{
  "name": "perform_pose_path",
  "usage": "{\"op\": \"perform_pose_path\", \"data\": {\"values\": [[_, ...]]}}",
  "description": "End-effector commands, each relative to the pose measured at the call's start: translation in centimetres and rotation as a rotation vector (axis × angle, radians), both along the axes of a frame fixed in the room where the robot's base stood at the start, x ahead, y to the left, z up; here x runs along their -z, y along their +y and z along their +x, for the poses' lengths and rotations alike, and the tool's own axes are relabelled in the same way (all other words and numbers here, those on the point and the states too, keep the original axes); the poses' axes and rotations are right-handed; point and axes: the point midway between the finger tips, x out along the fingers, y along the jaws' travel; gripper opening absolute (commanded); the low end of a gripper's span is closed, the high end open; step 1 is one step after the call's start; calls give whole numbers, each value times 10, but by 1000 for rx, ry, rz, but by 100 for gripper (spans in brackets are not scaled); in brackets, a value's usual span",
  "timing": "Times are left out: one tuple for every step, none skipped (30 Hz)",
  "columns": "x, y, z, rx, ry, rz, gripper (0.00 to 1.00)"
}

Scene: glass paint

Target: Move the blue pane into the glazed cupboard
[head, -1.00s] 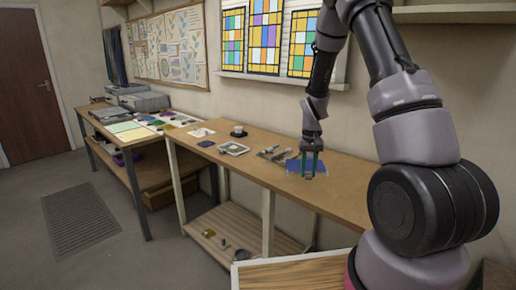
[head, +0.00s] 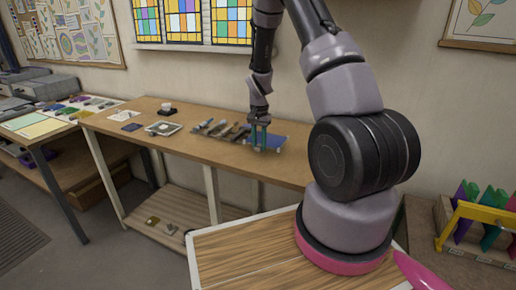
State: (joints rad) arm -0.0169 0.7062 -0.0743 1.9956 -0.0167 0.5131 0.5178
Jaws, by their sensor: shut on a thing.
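The blue pane (head: 278,141) is a flat blue rectangle at the right part of the long wooden bench (head: 190,145). My gripper (head: 259,147), with green fingers pointing down, is shut on it near its left side. The fingers hide part of the pane. I cannot tell whether the pane lies on the bench top or is just above it. The glazed cupboard is not recognisable in view.
Several tools (head: 222,129) lie left of my gripper. A grey tray (head: 163,128), a small dark blue item (head: 131,127) and a white cup (head: 167,108) stand further left. A yellow-framed rack (head: 480,212) with coloured panes is at right. Stained-glass panels (head: 183,20) hang behind.

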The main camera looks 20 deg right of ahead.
Motion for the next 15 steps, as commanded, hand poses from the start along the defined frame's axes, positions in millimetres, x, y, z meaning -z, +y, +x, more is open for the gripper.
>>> {"op": "perform_pose_path", "data": {"values": [[9,0,-1,-1,3,0,0],[14,0,0,-1,3,0,0],[19,0,0,-1,3,0,0],[22,0,0,-1,1,0,0],[23,0,0,-1,1,-1,0],[24,0,0,-1,0,0,0],[24,0,0,-1,-1,-1,0],[23,0,0,-1,-1,-1,0],[23,0,0,-1,-1,-1,0],[23,0,0,-1,-1,-1,0],[23,0,0,-1,-1,-1,0],[23,0,0,-1,-1,-1,0],[24,0,0,-1,0,0,0],[25,0,0,-1,0,0,0],[26,0,0,-1,1,-1,0]]}}
